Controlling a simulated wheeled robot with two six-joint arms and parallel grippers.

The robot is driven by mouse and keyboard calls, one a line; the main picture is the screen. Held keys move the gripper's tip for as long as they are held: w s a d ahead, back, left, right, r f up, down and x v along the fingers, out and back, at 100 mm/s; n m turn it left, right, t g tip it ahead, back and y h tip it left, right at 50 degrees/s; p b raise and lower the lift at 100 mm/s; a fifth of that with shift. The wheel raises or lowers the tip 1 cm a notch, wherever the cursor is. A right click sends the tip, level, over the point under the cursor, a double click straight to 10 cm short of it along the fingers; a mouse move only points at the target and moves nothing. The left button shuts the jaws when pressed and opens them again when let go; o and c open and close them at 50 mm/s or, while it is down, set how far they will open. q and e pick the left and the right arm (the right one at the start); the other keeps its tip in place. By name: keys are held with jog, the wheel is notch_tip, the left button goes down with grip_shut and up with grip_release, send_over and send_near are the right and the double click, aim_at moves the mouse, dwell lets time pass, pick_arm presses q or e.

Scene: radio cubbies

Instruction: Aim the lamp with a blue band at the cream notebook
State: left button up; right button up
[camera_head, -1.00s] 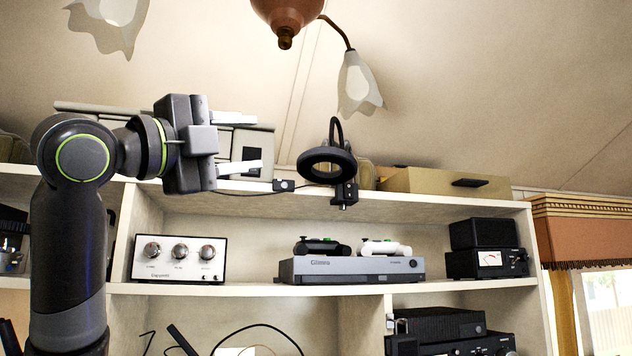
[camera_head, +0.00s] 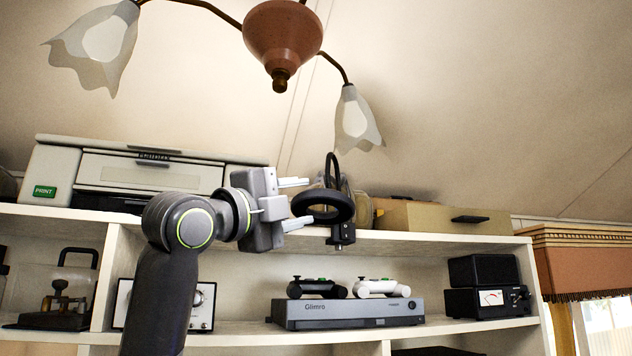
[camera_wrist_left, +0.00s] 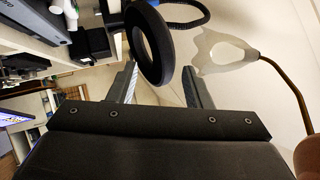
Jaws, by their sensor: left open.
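A black ring lamp (camera_head: 322,221) is clamped at the front edge of the top shelf, with its curved neck rising above the ring. No cream notebook can be made out. My right gripper is not in view.
A printer (camera_head: 150,172) and a tan box (camera_head: 440,217) stand on the top shelf. A grey console (camera_head: 345,312) with two controllers sits below the lamp. Black radio units (camera_head: 485,285) stand at the right. A hanging ceiling lamp (camera_head: 283,35) is above.

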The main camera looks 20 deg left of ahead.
aim_at(311, 197)
pick_arm(q)
jog(key=p+x, duration=0.1)
jog(key=x, duration=0.2)
jog(key=shift+w+d+r+p, duration=0.1)
jog(key=shift+d+r+p, duration=0.2)
jog(key=shift+p, duration=0.1)
jog(key=shift+w+d, duration=0.2)
jog(key=shift+w, duration=0.4)
jog(key=shift+a, duration=0.1)
jog(key=shift+c, duration=0.4)
jog(key=c, duration=0.5)
grip_shut()
